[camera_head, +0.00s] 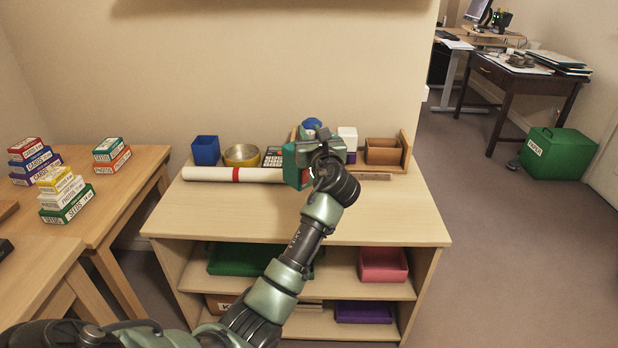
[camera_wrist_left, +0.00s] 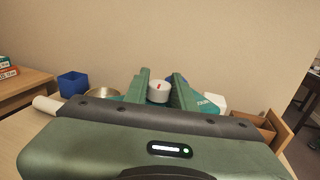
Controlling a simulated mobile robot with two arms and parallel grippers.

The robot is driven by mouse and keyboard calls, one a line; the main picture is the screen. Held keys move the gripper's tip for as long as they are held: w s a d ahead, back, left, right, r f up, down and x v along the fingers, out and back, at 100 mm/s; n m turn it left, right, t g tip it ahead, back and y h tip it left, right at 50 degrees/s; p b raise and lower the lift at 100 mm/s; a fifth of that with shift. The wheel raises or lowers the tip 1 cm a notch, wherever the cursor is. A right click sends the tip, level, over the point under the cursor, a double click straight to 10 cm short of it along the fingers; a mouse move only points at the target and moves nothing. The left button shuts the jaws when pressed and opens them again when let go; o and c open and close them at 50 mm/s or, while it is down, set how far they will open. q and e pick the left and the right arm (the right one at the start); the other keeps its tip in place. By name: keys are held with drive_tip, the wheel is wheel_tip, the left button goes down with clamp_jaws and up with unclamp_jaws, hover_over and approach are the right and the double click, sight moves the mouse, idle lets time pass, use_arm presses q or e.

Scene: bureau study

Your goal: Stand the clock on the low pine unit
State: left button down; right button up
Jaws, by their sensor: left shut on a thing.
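The low pine unit (camera_head: 390,215) stands against the wall, with a bare front half on its top. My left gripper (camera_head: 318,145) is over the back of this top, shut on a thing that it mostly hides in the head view. In the left wrist view, a small round white thing with a red mark, apparently the clock (camera_wrist_left: 158,93), shows between the fingers of my left gripper (camera_wrist_left: 162,88). Teal surfaces show beside the fingers. Whether the clock touches the top cannot be told. My right gripper is not in view.
Along the unit's back stand a blue cup (camera_head: 205,150), a brass bowl (camera_head: 241,154), a white box (camera_head: 348,138) and a wooden organizer (camera_head: 384,152). A white roll with a red band (camera_head: 215,174) lies before them. Labelled boxes (camera_head: 66,195) are stacked on the left table.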

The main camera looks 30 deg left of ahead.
sight(292, 174)
use_arm(q)
wheel_tip(292, 174, down, 5)
drive_tip(key=shift+f+b, duration=0.1)
drive_tip(key=shift+b, duration=0.6)
wheel_tip(292, 174, down, 4)
drive_tip(key=shift+r+b, duration=0.15)
drive_tip(key=shift+b, duration=0.7)
drive_tip(key=shift+f+b, duration=0.3)
drive_tip(key=shift+f, duration=0.65)
drive_tip(key=c, duration=1.2)
unclamp_jaws()
drive_tip(key=shift+o, duration=0.2)
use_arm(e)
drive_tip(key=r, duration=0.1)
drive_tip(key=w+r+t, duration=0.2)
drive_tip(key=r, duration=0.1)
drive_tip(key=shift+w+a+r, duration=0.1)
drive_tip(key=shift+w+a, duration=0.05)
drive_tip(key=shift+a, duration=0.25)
use_arm(q)
drive_tip(key=shift+d, duration=0.1)
